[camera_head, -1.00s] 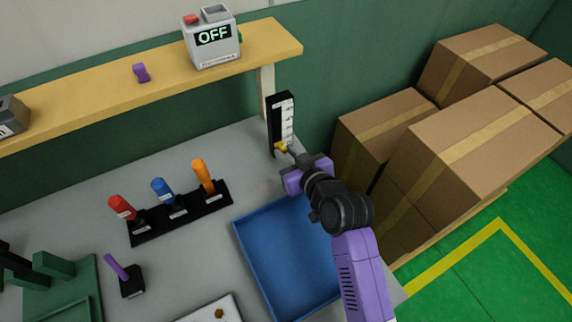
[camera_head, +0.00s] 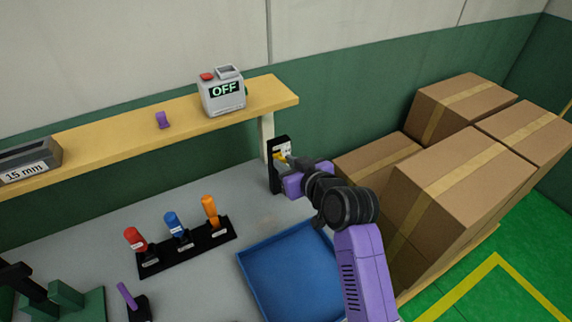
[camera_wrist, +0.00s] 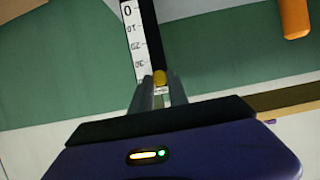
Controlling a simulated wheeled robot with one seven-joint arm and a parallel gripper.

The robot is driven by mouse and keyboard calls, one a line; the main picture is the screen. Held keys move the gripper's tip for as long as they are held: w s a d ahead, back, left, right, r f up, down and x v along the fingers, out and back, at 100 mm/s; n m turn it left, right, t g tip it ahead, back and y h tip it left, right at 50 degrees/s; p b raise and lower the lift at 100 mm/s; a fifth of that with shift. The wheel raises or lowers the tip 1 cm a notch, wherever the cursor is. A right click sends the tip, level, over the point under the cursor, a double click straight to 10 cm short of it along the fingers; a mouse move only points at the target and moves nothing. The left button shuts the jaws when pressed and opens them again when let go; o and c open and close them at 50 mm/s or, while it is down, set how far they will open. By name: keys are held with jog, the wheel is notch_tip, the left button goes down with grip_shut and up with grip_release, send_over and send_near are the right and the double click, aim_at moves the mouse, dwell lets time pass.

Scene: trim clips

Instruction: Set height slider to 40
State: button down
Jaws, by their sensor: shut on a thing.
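The height slider (camera_head: 273,180) is an upright black rail with a white scale, standing at the back of the grey table. Its yellow knob (camera_head: 281,156) sits in the upper part of the rail. My gripper (camera_head: 287,159) is shut on the knob, from the right in the head view. In the wrist view, the scale (camera_wrist: 136,42) appears upside down with 0, 10, 20 and 30 readable. The yellow knob (camera_wrist: 160,78) lies between my fingertips (camera_wrist: 159,85), just past the 30 mark. The marking right beside the knob is hidden by my finger.
A shelf (camera_head: 120,130) above the table carries a grey box reading OFF (camera_head: 222,92). A blue tray (camera_head: 285,270) lies in front of the slider. Red, blue and orange levers (camera_head: 178,228) stand left. Cardboard boxes (camera_head: 450,180) are stacked close to my arm's right.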

jog(key=c, duration=1.3)
grip_release()
jog(key=shift+r, duration=0.2)
jog(key=shift+o, duration=0.2)
jog(key=b+v, duration=0.1)
jog(key=v, duration=0.6)
jog(key=shift+s+d, duration=0.2)
jog(key=shift+s, duration=0.1)
jog(key=shift+r, duration=0.15)
